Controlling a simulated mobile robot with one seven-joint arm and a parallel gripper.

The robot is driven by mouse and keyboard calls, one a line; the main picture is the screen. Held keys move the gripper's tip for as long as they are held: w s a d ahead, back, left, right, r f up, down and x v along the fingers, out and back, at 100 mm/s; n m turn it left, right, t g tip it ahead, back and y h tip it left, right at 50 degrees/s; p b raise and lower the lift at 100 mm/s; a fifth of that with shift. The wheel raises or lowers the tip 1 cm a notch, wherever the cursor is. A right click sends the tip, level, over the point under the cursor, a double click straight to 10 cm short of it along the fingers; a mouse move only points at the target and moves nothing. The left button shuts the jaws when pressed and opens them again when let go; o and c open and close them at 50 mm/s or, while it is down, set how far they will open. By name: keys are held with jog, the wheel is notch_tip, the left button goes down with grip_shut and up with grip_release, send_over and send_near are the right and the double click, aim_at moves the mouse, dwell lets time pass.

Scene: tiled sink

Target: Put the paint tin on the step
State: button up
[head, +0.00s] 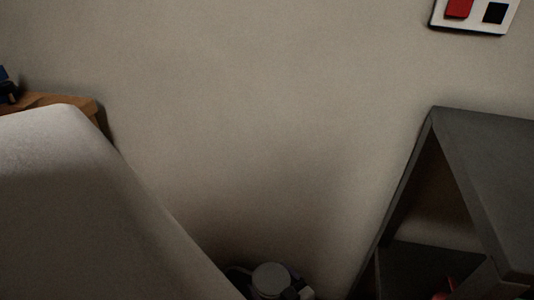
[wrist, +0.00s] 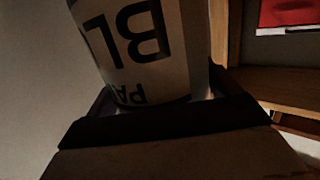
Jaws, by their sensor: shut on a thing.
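The paint tin (wrist: 140,50) is in the wrist view, a pale cylinder with large dark letters that appear upside down. Its far end is cut off by the top edge of the frame. My gripper (wrist: 160,103) is shut on the tin, with dark parts around its near end. In the head view I cannot clearly make out the tin or the gripper. I cannot tell for sure which thing is the step.
A wooden frame (wrist: 262,82) stands close to the tin's right in the wrist view, with a red panel (wrist: 288,12) beyond. In the head view, a dark shelf unit (head: 490,150) stands right and a brown wooden edge (head: 75,101) shows left.

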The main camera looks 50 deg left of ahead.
notch_tip(320, 180, down, 15)
jog(key=b, duration=0.4)
jog(key=shift+f, duration=0.15)
jog(key=o, duration=1.5)
jog(key=shift+c, duration=0.2)
jog(key=p+v, duration=0.2)
jog(key=v, duration=1)
